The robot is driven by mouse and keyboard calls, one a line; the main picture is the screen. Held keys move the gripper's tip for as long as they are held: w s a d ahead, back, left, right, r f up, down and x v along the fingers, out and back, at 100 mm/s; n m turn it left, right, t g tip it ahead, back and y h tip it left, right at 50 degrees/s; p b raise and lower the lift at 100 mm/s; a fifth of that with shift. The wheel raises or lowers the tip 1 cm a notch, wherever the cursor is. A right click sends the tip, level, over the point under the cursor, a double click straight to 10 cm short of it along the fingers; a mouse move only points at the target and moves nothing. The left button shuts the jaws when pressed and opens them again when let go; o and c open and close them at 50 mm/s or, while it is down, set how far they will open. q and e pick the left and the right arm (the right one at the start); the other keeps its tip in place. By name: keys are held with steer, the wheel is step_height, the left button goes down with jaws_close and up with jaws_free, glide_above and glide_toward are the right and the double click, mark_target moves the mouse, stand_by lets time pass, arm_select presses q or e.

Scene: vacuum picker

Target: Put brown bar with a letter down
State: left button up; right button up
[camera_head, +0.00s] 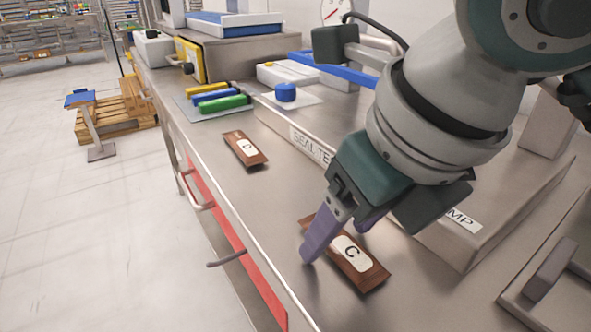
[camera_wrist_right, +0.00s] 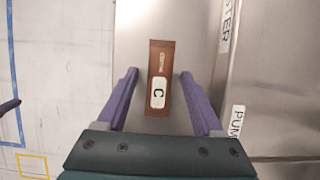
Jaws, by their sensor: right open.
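A brown bar with a white label and the letter C (camera_head: 371,276) lies flat on the steel bench (camera_head: 262,208). The bar also shows in the right wrist view (camera_wrist_right: 160,62), between and a little beyond the two purple fingers. My right gripper (camera_head: 338,236) is open, with its fingers on either side of the bar and apart from it in the wrist view. A second brown bar, with a label that seems to read D or g (camera_head: 240,158), lies farther back on the bench. My left gripper is not in the head view.
A raised steel box labelled "SEAL TE..." (camera_head: 285,122) stands right of the bars. Blue, yellow and green bars (camera_head: 222,103) lie on a grey mat farther back. A blue knob (camera_head: 286,92) stands behind. The bench between the brown bars is clear.

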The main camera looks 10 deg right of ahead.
steer(key=p+v, duration=0.2)
steer(key=v, duration=1)
